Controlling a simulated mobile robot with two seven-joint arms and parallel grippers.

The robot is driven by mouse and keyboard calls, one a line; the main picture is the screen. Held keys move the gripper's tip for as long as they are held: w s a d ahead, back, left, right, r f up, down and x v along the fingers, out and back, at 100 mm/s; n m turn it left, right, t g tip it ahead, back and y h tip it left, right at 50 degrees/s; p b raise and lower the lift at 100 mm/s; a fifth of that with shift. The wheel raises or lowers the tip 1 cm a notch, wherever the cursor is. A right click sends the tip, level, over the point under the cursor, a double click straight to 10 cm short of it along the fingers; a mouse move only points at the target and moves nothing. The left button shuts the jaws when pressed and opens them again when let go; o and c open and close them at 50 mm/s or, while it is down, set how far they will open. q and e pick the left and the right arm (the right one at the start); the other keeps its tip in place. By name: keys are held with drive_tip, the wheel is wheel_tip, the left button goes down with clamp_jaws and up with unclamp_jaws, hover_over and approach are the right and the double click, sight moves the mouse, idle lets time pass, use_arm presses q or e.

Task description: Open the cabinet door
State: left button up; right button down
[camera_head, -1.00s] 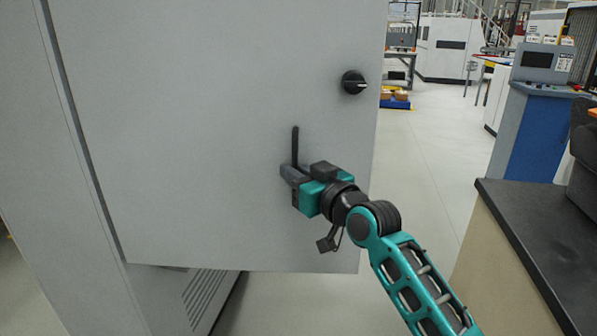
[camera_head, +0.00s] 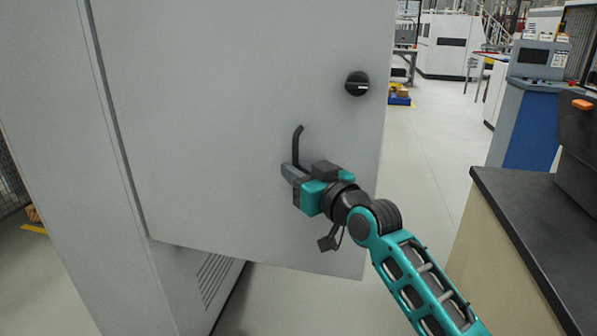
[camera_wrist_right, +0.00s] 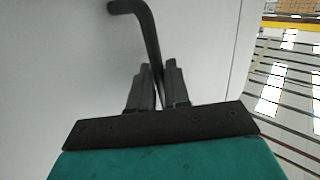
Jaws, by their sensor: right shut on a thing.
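The grey cabinet door (camera_head: 230,110) fills the middle of the head view and stands swung out from the cabinet body (camera_head: 60,130), with its lower edge clear of the vented base. A black bar handle (camera_head: 297,146) is on the door, below a black round knob (camera_head: 357,84). My right gripper (camera_head: 289,172) is at the lower part of the handle and shut on it. In the right wrist view the handle (camera_wrist_right: 148,35) runs down between the two fingers (camera_wrist_right: 158,88), its bent upper end free. My left gripper is not in view.
A dark-topped counter (camera_head: 535,225) stands close on the right, near my right arm. A blue machine console (camera_head: 530,110) is behind it. Open floor (camera_head: 425,160) lies between the door and the counter.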

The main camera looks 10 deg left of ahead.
drive_tip(key=shift+s+a+r, duration=0.15)
drive_tip(key=shift+a, duration=0.15)
drive_tip(key=c, duration=1.3)
unclamp_jaws()
drive_tip(key=shift+a, duration=0.15)
drive_tip(key=shift+d, duration=0.2)
drive_tip(key=v, duration=1.2)
drive_tip(key=shift+s+d, duration=0.25)
drive_tip(key=shift+s, duration=0.05)
